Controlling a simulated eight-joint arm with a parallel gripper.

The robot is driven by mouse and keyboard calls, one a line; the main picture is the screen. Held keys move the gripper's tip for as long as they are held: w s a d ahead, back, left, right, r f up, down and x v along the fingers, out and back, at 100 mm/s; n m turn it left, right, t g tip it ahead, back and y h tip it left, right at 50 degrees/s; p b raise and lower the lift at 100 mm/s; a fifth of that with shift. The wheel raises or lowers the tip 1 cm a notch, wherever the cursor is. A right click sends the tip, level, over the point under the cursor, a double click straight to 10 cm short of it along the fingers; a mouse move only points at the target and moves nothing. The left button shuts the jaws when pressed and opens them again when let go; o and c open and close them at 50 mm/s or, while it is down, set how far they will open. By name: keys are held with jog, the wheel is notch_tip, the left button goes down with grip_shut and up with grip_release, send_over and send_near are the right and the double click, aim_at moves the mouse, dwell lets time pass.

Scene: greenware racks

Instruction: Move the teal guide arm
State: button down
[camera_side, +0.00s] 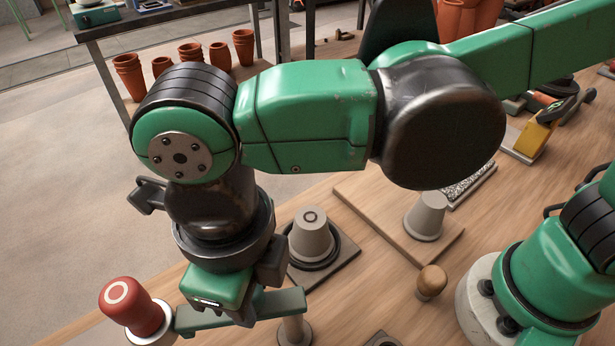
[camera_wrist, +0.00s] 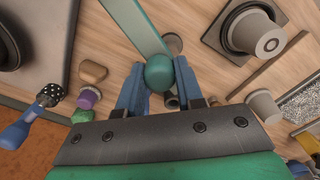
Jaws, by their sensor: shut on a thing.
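The teal guide arm (camera_side: 190,322) is a flat bar low in the side view, beneath my wrist. It also shows in the wrist view (camera_wrist: 138,25), running from the top edge down to a rounded teal knob (camera_wrist: 159,73). My gripper (camera_wrist: 160,88) has its blue fingers on both sides of that knob and is shut on it. In the side view the fingers are mostly hidden by the wrist and the bar. A pale post (camera_side: 295,331) stands just by the bar's right end; whether they touch is unclear.
A red-topped post (camera_side: 136,308) stands close to the bar's left end. A grey cup-shaped form (camera_side: 311,236) sits on a dark square plate, and another (camera_side: 426,217) on a wooden board. A wooden knob (camera_side: 432,281) is to the right. Terracotta pots (camera_side: 190,54) stand behind.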

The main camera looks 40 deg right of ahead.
jog(key=shift+s, duration=0.1)
dwell(0.5)
jog(key=c, duration=0.6)
grip_release()
jog(key=shift+o, duration=0.2)
jog(key=shift+r, duration=0.1)
jog(key=shift+r, duration=2.75)
